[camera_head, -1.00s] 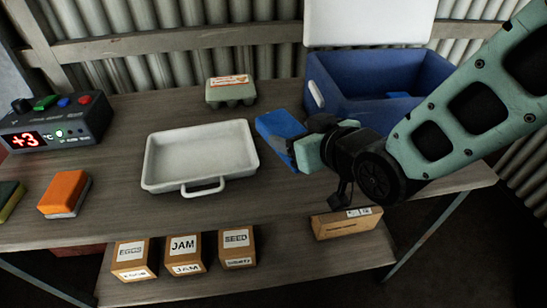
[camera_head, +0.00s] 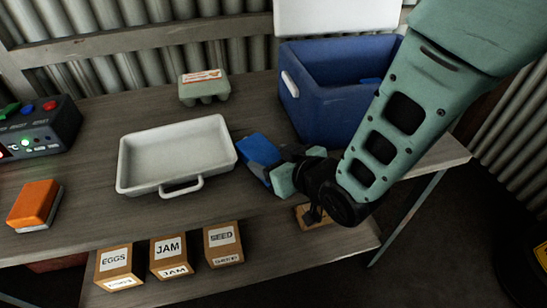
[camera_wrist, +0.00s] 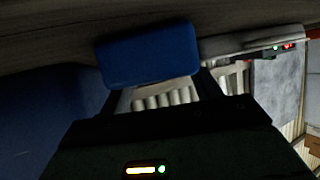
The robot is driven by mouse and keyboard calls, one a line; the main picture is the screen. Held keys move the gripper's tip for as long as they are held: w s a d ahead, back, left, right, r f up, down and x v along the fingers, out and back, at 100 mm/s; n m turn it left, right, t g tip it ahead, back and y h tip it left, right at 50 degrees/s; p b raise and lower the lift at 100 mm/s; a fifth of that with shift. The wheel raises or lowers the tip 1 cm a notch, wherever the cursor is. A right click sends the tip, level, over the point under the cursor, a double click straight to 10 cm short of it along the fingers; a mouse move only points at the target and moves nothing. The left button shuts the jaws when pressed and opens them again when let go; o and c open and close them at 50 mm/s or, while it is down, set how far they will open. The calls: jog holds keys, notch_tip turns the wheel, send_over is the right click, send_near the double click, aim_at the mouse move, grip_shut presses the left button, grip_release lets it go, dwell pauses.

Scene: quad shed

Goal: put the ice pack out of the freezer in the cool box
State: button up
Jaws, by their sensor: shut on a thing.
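The blue ice pack (camera_head: 258,150) is held between the fingers of my gripper (camera_head: 271,172), which is shut on it. It sits in front and to the left of the cool box, outside it, beside the white tray. In the wrist view the ice pack (camera_wrist: 148,54) spans the fingertips. The cool box (camera_head: 330,115) is a dark blue open box at the back right of the bench, with its white lid (camera_head: 335,15) raised behind. A small part of something blue (camera_head: 371,80) shows inside it. The freezer cannot be made out.
A white tray (camera_head: 188,188) with a handle lies left of my gripper. An egg carton (camera_head: 204,87), an orange-topped block (camera_head: 36,205) and a control box (camera_head: 42,128) are on the bench (camera_head: 95,205). Labelled boxes (camera_head: 168,257) and a cardboard box (camera_head: 307,217) are on the shelf below.

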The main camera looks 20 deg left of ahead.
jog(key=o, duration=1.3)
jog(key=shift+f, duration=0.1)
jog(key=shift+c, duration=0.2)
jog(key=shift+r, duration=0.2)
jog(key=p+v, duration=1.2)
jog(key=p, duration=0.1)
jog(key=shift+f, duration=0.1)
